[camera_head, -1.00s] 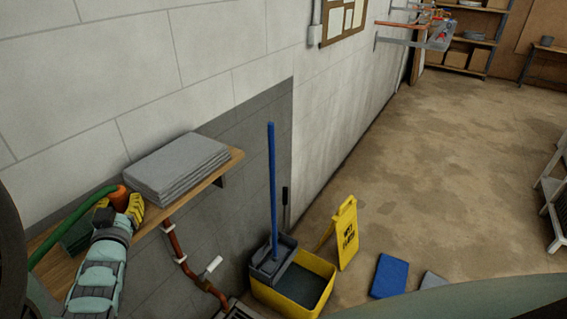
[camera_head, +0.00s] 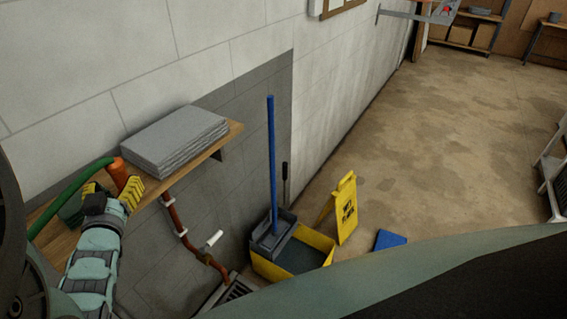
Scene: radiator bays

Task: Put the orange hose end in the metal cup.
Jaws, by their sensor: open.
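The orange hose end (camera_head: 118,172) is on the wooden shelf at the left, at the end of a green hose (camera_head: 72,193). My gripper (camera_head: 112,188), with yellow fingers, is open over the shelf. Its fingers are on either side of the lower part of the orange end, which shows between and just beyond them. Whether they touch it, I cannot tell. The hand hides part of the orange end and of the shelf. I cannot make out a metal cup in this view.
A stack of grey slabs (camera_head: 175,140) lies on the wooden shelf (camera_head: 58,245) close to the right of my gripper. A red-brown pipe (camera_head: 178,225) runs down the wall to a floor grate (camera_head: 238,291). A yellow mop bucket (camera_head: 318,243), blue mop handle (camera_head: 272,160) and yellow sign (camera_head: 346,210) stand further right.

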